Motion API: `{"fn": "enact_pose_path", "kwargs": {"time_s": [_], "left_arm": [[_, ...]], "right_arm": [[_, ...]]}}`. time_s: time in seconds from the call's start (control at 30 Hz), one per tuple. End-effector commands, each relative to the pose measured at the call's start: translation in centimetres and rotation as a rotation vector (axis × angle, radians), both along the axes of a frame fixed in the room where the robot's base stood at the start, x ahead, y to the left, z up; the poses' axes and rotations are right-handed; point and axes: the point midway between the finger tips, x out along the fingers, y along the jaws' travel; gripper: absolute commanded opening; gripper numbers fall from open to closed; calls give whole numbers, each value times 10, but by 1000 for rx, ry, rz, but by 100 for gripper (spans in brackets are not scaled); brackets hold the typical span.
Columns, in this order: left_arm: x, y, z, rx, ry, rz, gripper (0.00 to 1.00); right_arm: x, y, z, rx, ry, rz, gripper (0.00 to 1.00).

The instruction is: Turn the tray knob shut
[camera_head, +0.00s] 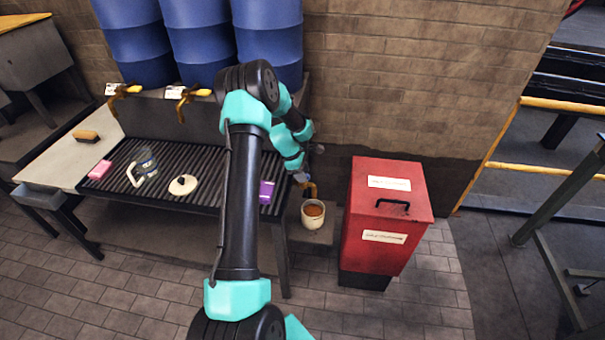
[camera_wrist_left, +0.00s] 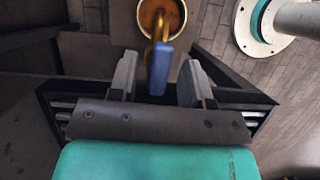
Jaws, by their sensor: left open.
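The tray knob (camera_wrist_left: 160,76) is a blue lever on a brass tap (camera_wrist_left: 159,38), seen in the left wrist view. In the head view the brass tap (camera_head: 309,189) shows at the right end of the slatted tray (camera_head: 215,192), above a cup (camera_head: 313,213) with brown contents. In the wrist view the cup (camera_wrist_left: 176,10) shows behind the tap. My left gripper (camera_wrist_left: 157,64) is open, with one finger on each side of the blue lever in that view. I cannot tell whether either finger touches it. In the head view my left gripper (camera_head: 303,177) is small and partly hidden. My right gripper is not in view.
A red bin (camera_head: 385,220) stands right of the cup. A pink sponge (camera_head: 100,170), a glass jug (camera_head: 147,165), a white lid (camera_head: 183,186) and a purple packet (camera_head: 266,191) lie on the tray. Blue barrels (camera_head: 200,40) with yellow taps stand behind.

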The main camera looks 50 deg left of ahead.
Motion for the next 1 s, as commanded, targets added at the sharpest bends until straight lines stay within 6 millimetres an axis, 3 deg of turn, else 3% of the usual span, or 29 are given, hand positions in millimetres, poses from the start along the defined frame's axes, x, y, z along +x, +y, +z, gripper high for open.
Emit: {"fn": "enact_pose_path", "kwargs": {"time_s": [0.17, 0.63, 1.0], "left_arm": [[0, 0, 0, 0, 0, 0, 45], [0, 0, 0, 0, 0, 0, 0], [0, 0, 0, 0, 1, -30, 0]], "right_arm": [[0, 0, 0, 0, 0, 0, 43], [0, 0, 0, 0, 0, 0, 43], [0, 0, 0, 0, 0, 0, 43]]}}
